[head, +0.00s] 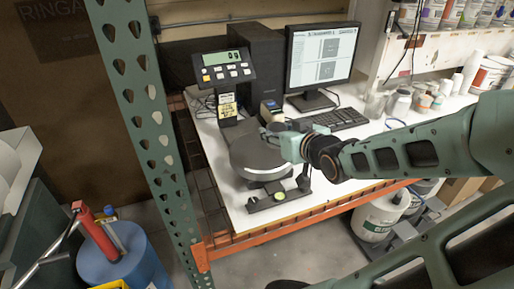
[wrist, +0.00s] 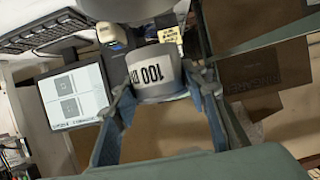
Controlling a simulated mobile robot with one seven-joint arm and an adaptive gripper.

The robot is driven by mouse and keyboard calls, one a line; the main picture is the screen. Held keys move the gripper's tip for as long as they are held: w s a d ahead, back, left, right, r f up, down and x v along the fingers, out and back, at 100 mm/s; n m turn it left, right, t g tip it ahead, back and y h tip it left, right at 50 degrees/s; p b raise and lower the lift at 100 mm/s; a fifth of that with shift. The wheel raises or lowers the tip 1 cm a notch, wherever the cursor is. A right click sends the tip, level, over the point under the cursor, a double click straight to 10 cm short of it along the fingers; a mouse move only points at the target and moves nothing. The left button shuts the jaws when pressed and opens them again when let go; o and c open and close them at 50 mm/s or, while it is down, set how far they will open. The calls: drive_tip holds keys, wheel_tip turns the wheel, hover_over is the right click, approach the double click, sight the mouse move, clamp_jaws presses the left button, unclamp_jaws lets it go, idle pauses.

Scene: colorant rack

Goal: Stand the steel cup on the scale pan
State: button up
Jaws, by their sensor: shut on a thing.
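The steel cup (wrist: 152,74) is a grey cylinder with a printed 100 label, held between the two fingers of my gripper (wrist: 164,90) in the wrist view. In the head view my gripper (head: 288,144) is over the right part of the round grey scale pan (head: 254,156). The cup's grey top (head: 276,127) shows only partly there, at the fingers. I cannot tell whether its base touches the pan. The scale's display (head: 221,57) stands on a post behind the pan.
A monitor (head: 319,58), keyboard (head: 339,118) and black computer tower (head: 257,62) stand behind. A small dark-and-yellow device (head: 270,110) is close behind the pan. Jars and cups (head: 400,101) are at the right. A green rack post (head: 150,110) rises at the left.

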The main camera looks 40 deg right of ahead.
drive_tip(key=shift+s+d+r, duration=0.15)
drive_tip(key=shift+s+r, duration=0.05)
drive_tip(key=shift+p+x, duration=1)
drive_tip(key=shift+x, duration=0.2)
drive_tip(key=w+d+f+b, duration=0.1)
drive_tip(key=w+f+b, duration=0.1)
drive_tip(key=w, duration=0.1)
drive_tip(key=w+d+f+b, duration=0.1)
drive_tip(key=w+f+b, duration=0.1)
drive_tip(key=w+f, duration=0.1)
drive_tip(key=w+d+f+b, duration=0.1)
drive_tip(key=w+f+b, duration=0.1)
drive_tip(key=w+f, duration=0.1)
drive_tip(key=shift+w+d, duration=0.25)
drive_tip(key=shift+w, duration=0.4)
drive_tip(key=shift+w+d+f+b, duration=0.15)
drive_tip(key=shift+w+f+b, duration=0.25)
drive_tip(key=shift+f, duration=1.7)
